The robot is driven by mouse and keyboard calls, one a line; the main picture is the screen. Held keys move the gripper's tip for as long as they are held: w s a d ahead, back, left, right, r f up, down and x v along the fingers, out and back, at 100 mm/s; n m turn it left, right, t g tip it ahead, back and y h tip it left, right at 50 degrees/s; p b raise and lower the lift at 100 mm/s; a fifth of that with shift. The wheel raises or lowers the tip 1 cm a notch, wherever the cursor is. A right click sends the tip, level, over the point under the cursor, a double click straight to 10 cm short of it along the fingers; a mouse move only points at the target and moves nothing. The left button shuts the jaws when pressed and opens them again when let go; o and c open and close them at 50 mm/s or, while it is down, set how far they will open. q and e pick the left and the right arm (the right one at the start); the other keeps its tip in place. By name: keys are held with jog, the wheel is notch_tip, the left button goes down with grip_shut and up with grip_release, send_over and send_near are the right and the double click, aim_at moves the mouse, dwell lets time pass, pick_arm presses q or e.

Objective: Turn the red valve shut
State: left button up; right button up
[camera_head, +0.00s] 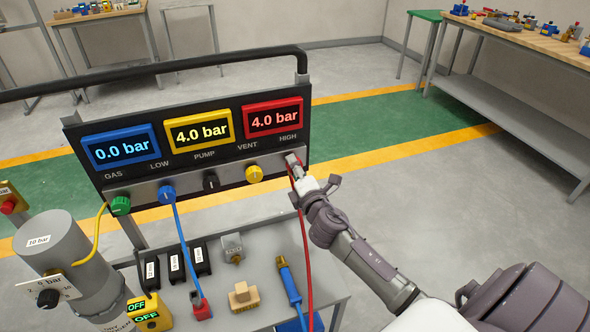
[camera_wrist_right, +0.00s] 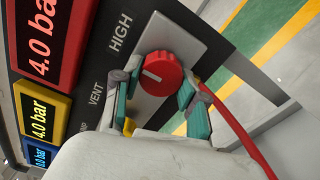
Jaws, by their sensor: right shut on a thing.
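The red valve (camera_wrist_right: 161,72) is a round knob with a white pointer line, on a pale plate beside the word HIGH. My right gripper (camera_wrist_right: 157,88) has one teal-padded finger on each side of the knob and is shut on it. In the head view my right gripper (camera_head: 297,166) is at the panel's right end and hides the knob. The red display (camera_head: 272,118) above it reads 4.0 bar. My left gripper is not in view.
Blue, black and yellow knobs (camera_head: 254,174) sit to the left on the panel. A red hose (camera_head: 304,240) hangs just below my right gripper. The bench (camera_head: 262,300) below holds a blue-handled tool (camera_head: 288,282) and several small parts.

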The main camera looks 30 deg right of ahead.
dwell(0.4)
jog(key=o, duration=1.1)
jog(key=shift+o, duration=0.2)
jog(key=v, duration=1.2)
jog(key=shift+s+d+f, duration=0.1)
